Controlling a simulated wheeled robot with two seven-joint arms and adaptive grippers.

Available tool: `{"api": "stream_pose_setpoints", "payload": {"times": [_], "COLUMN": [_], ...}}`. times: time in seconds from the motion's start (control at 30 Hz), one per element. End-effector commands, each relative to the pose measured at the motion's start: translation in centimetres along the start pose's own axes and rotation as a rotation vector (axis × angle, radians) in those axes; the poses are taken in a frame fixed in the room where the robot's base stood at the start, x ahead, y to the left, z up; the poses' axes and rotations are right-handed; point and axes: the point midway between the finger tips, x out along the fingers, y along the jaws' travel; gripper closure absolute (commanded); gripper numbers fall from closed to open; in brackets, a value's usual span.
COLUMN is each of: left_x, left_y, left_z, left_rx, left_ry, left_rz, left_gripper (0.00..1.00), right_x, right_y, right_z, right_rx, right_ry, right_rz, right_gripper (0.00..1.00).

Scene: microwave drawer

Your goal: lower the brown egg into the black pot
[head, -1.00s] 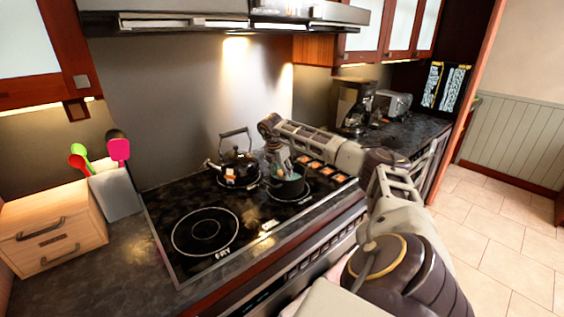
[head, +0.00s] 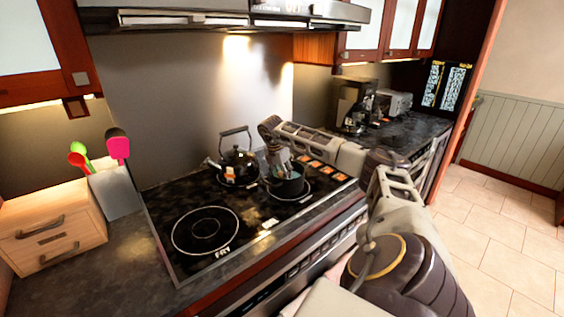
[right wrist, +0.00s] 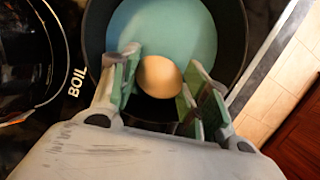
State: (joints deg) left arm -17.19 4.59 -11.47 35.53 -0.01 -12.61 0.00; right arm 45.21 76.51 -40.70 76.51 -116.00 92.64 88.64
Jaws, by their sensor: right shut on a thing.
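The black pot (head: 287,188) stands on a burner of the black stovetop, right of the kettle. My right gripper (head: 283,170) points down into the pot's mouth in the head view. In the right wrist view, the brown egg (right wrist: 160,76) sits between the two green-padded fingers of the right gripper (right wrist: 158,88). The fingers are shut on the egg. The pot (right wrist: 240,50) surrounds egg and fingertips in that view, with light blue liquid (right wrist: 165,30) in it. I cannot tell whether the egg touches the liquid. The left gripper is not in view.
A black kettle (head: 239,168) stands close to the left of the pot. An empty burner (head: 206,231) lies at the front left of the stovetop. A utensil holder (head: 117,190) and wooden drawer box (head: 52,228) stand at the left. A range hood (head: 220,14) hangs above.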

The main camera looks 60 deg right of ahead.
Motion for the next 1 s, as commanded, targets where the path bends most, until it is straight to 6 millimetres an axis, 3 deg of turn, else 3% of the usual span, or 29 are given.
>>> {"api": "stream_pose_setpoints", "payload": {"times": [0.3, 0.33, 0.53, 1.0], "left_x": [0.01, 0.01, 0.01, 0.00], "left_y": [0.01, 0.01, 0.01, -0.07], "left_z": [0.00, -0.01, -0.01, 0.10], "left_rx": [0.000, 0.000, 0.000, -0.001], "left_ry": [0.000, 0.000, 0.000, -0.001], "left_rz": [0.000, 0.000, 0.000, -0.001], "left_gripper": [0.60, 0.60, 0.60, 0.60], "right_x": [0.05, 0.05, 0.03, -0.49], "right_y": [0.07, 0.07, 0.07, 0.07], "right_z": [-0.22, -0.22, -0.19, -0.07], "right_rx": [-0.003, -0.003, -0.003, -0.001], "right_ry": [0.003, 0.003, 0.003, 0.001], "right_rz": [0.001, 0.001, 0.001, 0.002], "right_gripper": [0.62, 0.53, 0.29, 0.29]}}
